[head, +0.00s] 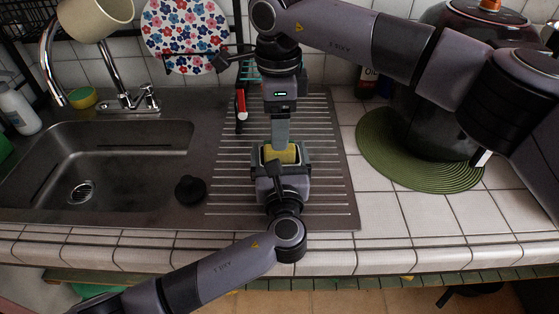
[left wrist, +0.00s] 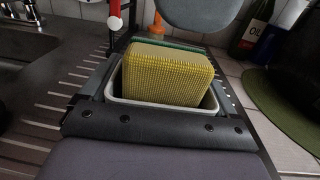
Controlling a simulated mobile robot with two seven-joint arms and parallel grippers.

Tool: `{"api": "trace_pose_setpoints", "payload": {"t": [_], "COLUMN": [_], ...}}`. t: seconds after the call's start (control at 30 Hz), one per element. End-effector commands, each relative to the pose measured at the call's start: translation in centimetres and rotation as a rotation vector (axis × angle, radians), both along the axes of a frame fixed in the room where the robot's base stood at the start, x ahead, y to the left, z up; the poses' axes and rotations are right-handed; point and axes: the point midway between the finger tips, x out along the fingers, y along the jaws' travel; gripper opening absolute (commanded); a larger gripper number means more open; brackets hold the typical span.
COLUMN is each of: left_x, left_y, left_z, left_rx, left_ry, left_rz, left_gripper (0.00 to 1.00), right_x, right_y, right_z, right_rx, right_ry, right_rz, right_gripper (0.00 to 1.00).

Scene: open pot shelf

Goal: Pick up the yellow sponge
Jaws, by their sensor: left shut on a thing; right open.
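The yellow sponge (head: 284,155) stands upright in a light-rimmed holder (left wrist: 165,112) over the ribbed drainboard. The left wrist view shows the sponge (left wrist: 168,73) large, rising above the holder's rim. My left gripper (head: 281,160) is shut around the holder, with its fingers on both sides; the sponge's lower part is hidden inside. My right gripper (head: 280,142) is open and points down just above the sponge. Its grey finger hides part of the area behind, and the gap between its fingers does not show. Another yellow-and-green sponge (head: 83,97) lies behind the sink.
The sink (head: 110,160) with a black stopper (head: 189,190) lies to the left. A faucet (head: 120,95) and a hanging mug (head: 95,15) are behind it. A dark pot (head: 435,110) stands on a green mat (head: 400,165) at right. White tiles in front of the mat are clear.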

Motion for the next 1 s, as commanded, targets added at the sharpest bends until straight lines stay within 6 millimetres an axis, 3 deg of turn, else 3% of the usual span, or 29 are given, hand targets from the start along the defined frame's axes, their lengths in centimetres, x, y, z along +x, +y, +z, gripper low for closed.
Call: {"api": "trace_pose_setpoints", "payload": {"t": [0.2, 0.47, 0.67, 0.7, 1.0], "left_x": [0.0, 0.0, 0.0, 0.0, 0.0], "left_y": [0.0, 0.0, 0.0, 0.0, 0.0], "left_z": [0.0, 0.0, 0.0, 0.0, 0.0], "left_rx": [0.000, 0.000, 0.000, 0.000, 0.000], "left_ry": [0.001, 0.001, 0.001, 0.001, 0.001], "left_rz": [0.000, 0.000, 0.000, 0.000, 0.001], "left_gripper": [0.57, 0.57, 0.57, 0.57, 0.57], "right_x": [-0.4, -0.4, -0.4, -0.4, -0.3], "right_y": [-0.2, -0.2, -0.2, -0.2, -0.2], "right_z": [-3.4, -3.9, -3.9, -3.9, -3.3], "right_rx": [0.001, 0.000, 0.001, 0.001, 0.002], "right_ry": [0.002, 0.000, 0.000, 0.000, -0.002], "right_rz": [-0.001, -0.001, -0.001, -0.001, -0.001], "right_gripper": [0.68, 0.68, 0.06, 0.00, 0.00]}}
